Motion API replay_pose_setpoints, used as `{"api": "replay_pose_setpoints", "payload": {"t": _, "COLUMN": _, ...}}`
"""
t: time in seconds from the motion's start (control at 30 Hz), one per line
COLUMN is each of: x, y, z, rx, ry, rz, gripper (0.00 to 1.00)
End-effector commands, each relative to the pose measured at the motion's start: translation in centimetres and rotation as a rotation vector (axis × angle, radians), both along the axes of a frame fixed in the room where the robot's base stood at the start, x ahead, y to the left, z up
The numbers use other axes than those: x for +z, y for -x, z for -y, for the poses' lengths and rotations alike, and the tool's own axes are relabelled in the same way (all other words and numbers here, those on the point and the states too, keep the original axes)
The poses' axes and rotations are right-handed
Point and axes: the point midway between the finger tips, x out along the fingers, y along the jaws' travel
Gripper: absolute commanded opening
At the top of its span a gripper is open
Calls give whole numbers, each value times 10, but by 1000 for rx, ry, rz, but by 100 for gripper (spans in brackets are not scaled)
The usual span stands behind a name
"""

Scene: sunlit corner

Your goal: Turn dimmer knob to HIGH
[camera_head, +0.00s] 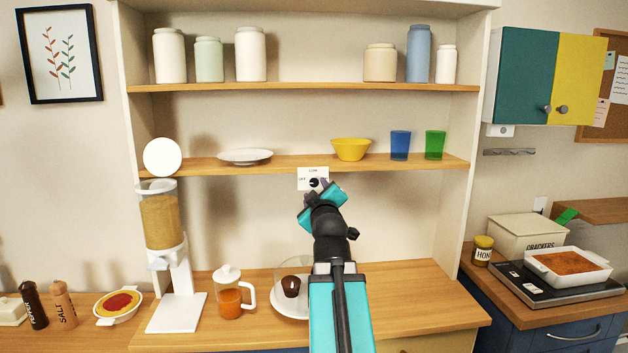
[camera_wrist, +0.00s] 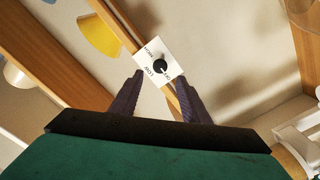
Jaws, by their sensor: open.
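The dimmer knob (camera_head: 314,184) is small, round and black, on a white wall plate (camera_head: 307,172) just below the lower wooden shelf. The wrist view shows the knob (camera_wrist: 160,66) and its plate (camera_wrist: 148,54) tilted, with small dark lettering around the knob. The knob's pointer direction is too small to tell surely. My gripper (camera_head: 322,189) is in front of the plate and hides its lower right part in the head view. In the wrist view my gripper (camera_wrist: 160,80) is open, its two dark fingers apart, with the knob beyond and between their tips. Contact is not visible.
The lower shelf (camera_head: 290,166) runs just above the plate, with a yellow bowl (camera_head: 351,149), a blue cup (camera_head: 400,145) and a green cup (camera_head: 435,145). Below are a cereal dispenser (camera_head: 160,222), a carafe (camera_head: 229,296) and a domed dessert (camera_head: 291,286). The wall right of the plate is clear.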

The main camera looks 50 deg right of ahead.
Motion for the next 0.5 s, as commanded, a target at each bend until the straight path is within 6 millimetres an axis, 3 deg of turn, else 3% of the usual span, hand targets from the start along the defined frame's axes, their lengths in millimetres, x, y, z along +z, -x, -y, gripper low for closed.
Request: {"api": "replay_pose_setpoints", "payload": {"t": 0.5, "x": 2, "y": -25, "z": 22, "rx": -1, "ry": 0, "rz": -2, "gripper": 42}}
